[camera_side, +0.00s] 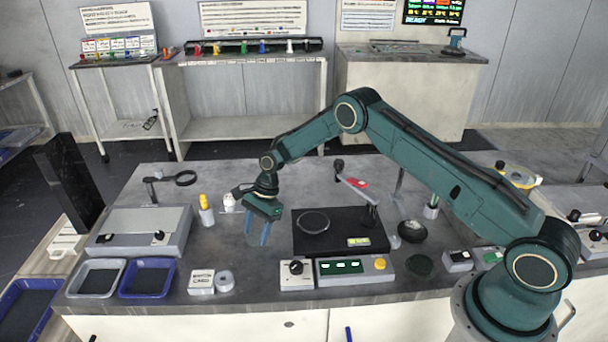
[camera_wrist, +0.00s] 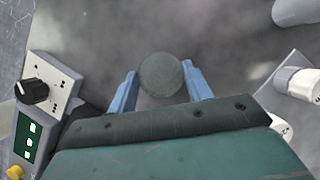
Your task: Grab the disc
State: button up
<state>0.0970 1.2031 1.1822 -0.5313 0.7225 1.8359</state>
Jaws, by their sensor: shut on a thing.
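A round grey-green disc (camera_wrist: 161,74) sits between the two blue fingers of my gripper (camera_wrist: 162,80) in the wrist view. The fingers are shut on it, one on each side, and its flat face shows. In the side view my gripper (camera_side: 257,235) points down over the grey table, left of the black mat. There the disc is mostly hidden by the fingers and hard to make out against the table. I cannot tell how high it is held.
The black mat (camera_side: 340,243) bears a round plate. A grey box (camera_side: 140,232) stands left, with a blue tray (camera_side: 147,278) in front. A knob box (camera_side: 296,274) and a button panel (camera_side: 354,269) are at the front. A yellow-capped bottle (camera_side: 206,211) stands behind left.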

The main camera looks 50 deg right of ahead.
aim_at(257, 234)
notch_tip(257, 234, up, 20)
jog(key=shift+f, duration=0.15)
dwell(0.5)
dwell(0.4)
